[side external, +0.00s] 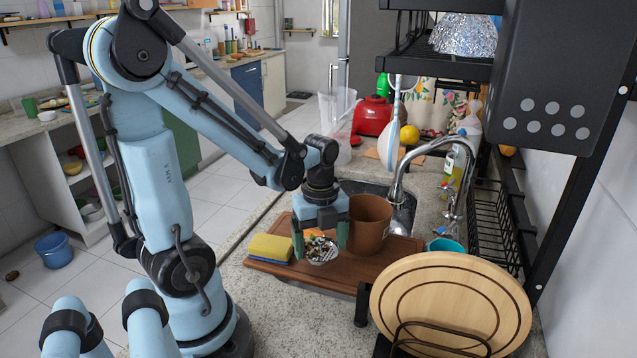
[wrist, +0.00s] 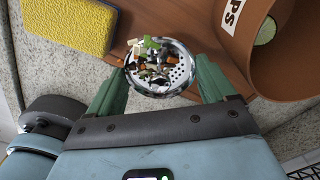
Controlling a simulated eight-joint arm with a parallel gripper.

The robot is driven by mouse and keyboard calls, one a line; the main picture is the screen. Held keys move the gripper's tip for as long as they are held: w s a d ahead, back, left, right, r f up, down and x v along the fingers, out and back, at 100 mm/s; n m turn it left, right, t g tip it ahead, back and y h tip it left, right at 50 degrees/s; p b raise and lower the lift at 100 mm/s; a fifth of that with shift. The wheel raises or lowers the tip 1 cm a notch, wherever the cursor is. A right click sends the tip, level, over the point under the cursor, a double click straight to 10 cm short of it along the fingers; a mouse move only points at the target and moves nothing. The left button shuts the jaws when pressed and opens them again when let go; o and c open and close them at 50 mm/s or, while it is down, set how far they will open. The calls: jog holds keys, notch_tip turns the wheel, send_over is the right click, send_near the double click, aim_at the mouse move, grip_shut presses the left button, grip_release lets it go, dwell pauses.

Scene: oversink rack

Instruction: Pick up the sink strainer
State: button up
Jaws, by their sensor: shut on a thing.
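The sink strainer (side external: 320,252) is a round metal cup with small holes, filled with bits of food scraps. In the wrist view the strainer (wrist: 181,75) sits between the two green fingers of my gripper (wrist: 160,78). My gripper (side external: 321,244) is shut on the strainer's rim from both sides. In the side external view it is over the brown wooden board (side external: 392,250). I cannot tell whether the strainer touches the board or hangs just above it.
A brown bin (side external: 370,225) with lettering stands close to the right of my gripper. A yellow sponge (side external: 270,248) lies to the left. The curved faucet (side external: 402,172), a black rack (side external: 490,215) and a round wooden board (side external: 450,305) stand to the right.

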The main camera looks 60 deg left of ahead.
jog(key=s+d+r, duration=0.2)
jog(key=d+r, duration=0.5)
jog(key=d, duration=0.4)
jog(key=w+a+r+n+h, duration=0.1)
jog(key=w+a+n, duration=0.2)
jog(key=w+n, duration=0.1)
jog(key=w+a+r+n+t+h, duration=0.1)
jog(key=w+a+n, duration=0.2)
jog(key=w, duration=0.4)
jog(key=w+a+r+n+t+h, duration=0.1)
jog(key=w+a+n, duration=0.2)
jog(key=w+n, duration=0.2)
jog(key=shift+w+a+r, duration=0.1)
jog(key=shift+w+r, duration=0.15)
jog(key=shift+w, duration=0.3)
jog(key=s+a+t+h, duration=0.5)
jog(key=t+h, duration=0.5)
jog(key=h, duration=0.6)
jog(key=shift+a+f+t+h, duration=0.35)
jog(key=shift+a+t+h, duration=0.05)
jog(key=shift+a, duration=0.8)
